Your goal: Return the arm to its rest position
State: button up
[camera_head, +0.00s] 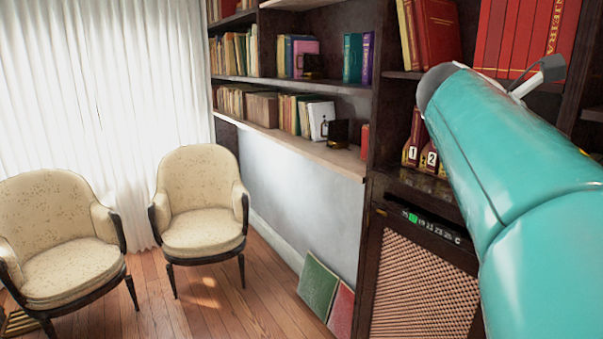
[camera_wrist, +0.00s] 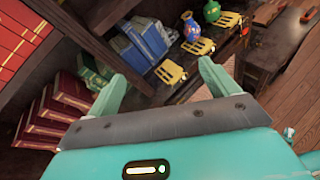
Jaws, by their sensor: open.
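My teal arm (camera_head: 520,170) reaches up from the lower right of the head view, in front of the bookcase. In the wrist view my gripper (camera_wrist: 165,84) is open, with its two pale green fingers spread apart and nothing visible between them. Its fingers point toward a dark shelf (camera_wrist: 105,52) that holds blue books (camera_wrist: 140,44), yellow stands (camera_wrist: 171,71), a blue vase-like vessel (camera_wrist: 190,26) and a green rounded vessel (camera_wrist: 211,11). I cannot make out the gripper's fingers in the head view.
The bookcase (camera_head: 375,100) stands close behind my arm, with red books (camera_head: 525,38) near it. Red books (camera_wrist: 62,100) also show at left in the wrist view. Two cream armchairs (camera_head: 200,200) (camera_head: 62,240) stand at left.

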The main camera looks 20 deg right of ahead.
jog(key=w+a+f+m+t+y, duration=0.2)
jog(key=w+a+f+t+y, duration=0.15)
jog(key=a+f, duration=0.6)
jog(key=w+a+f+m+t+y, duration=0.2)
jog(key=a+f+m+t+y, duration=0.15)
jog(key=a+f, duration=0.6)
jog(key=s+a+f+m+t+y, duration=0.2)
jog(key=a+f+m+y, duration=0.3)
jog(key=a+f, duration=0.8)
jog(key=shift+s+a+f+m+y, duration=0.2)
jog(key=shift+s+a+m+y, duration=0.2)
jog(key=shift+a+y, duration=0.55)
jog(key=shift+a+h, duration=0.25)
